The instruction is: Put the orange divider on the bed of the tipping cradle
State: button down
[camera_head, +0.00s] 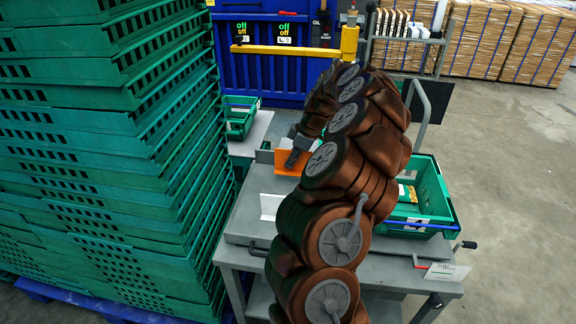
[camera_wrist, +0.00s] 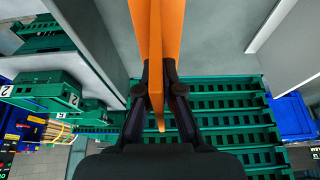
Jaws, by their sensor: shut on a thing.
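The orange divider (camera_head: 288,167) is a flat panel standing over the far part of the grey worktable in the head view. My gripper (camera_head: 296,157) is at its upper edge, partly hidden by my arm. In the wrist view my gripper (camera_wrist: 157,90) is shut on the divider (camera_wrist: 150,40), which runs between the two fingers and up out of the picture. I cannot clearly tell which part is the tipping cradle or its bed. My brown arm covers much of the table's middle and right.
A tall stack of green crates (camera_head: 90,150) stands close on the left. A green crate (camera_head: 428,190) with something yellowish inside is at the table's right. A small green bin (camera_head: 240,118) stands behind. A white plate (camera_head: 270,207) is on the table (camera_head: 243,215). Open floor lies right.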

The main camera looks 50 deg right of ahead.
aim_at(287, 169)
jog(key=shift+w+a, duration=0.1)
jog(key=shift+w, duration=0.15)
jog(key=p+x, duration=0.2)
jog(key=x, duration=0.1)
jog(key=shift+s+f, duration=0.2)
jog(key=shift+f, duration=0.25)
jog(key=shift+f, duration=0.15)
jog(key=c, duration=1.3)
grip_release()
